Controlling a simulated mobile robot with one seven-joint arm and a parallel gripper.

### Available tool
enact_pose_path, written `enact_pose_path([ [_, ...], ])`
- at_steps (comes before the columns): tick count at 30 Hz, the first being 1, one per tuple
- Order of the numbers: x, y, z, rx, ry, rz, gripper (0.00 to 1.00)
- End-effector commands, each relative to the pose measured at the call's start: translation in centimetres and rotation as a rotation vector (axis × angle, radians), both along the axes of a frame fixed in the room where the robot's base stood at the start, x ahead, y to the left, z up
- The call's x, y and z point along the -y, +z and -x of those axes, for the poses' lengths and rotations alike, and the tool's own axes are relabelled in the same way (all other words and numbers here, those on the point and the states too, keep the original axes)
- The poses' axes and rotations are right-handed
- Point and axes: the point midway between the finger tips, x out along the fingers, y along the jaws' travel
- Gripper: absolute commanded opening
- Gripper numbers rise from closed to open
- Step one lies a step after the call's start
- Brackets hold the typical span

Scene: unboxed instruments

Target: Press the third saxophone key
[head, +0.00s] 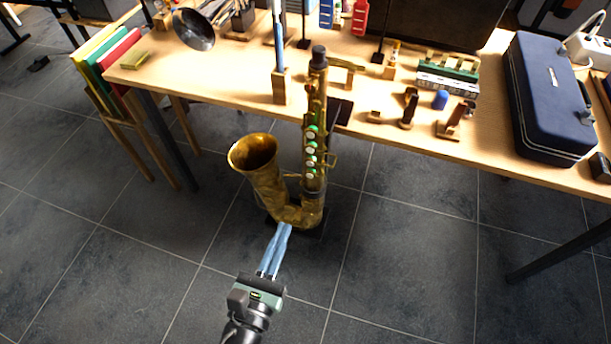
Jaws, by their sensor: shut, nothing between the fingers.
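The brass saxophone (314,175) stands upright on a dark stand on the tiled floor, in front of the table. Its bell (254,152) opens to the left. Several pale, green-edged keys (311,150) run in a column down its body, facing me. Which one counts as the third cannot be told for certain from here. My gripper (283,230) is shut and empty. Its blue fingers point up toward the saxophone's curved bottom, below the keys. In this view the fingertips overlap the bottom bow's lower edge; I cannot tell whether they touch it.
The wooden table (225,75) stands behind the saxophone and carries small instruments and stands. A dark blue case (550,95) lies at its right end. Coloured folders (105,65) stand at the left.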

Motion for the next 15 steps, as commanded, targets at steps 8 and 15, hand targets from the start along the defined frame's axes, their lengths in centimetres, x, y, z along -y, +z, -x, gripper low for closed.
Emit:
enact_pose_path([
  [8,0.8,0.1,-2.6,0.004,-0.003,-0.003,0.0],
  [15,2.5,0.1,-7.5,0.004,-0.004,-0.005,0.0],
])
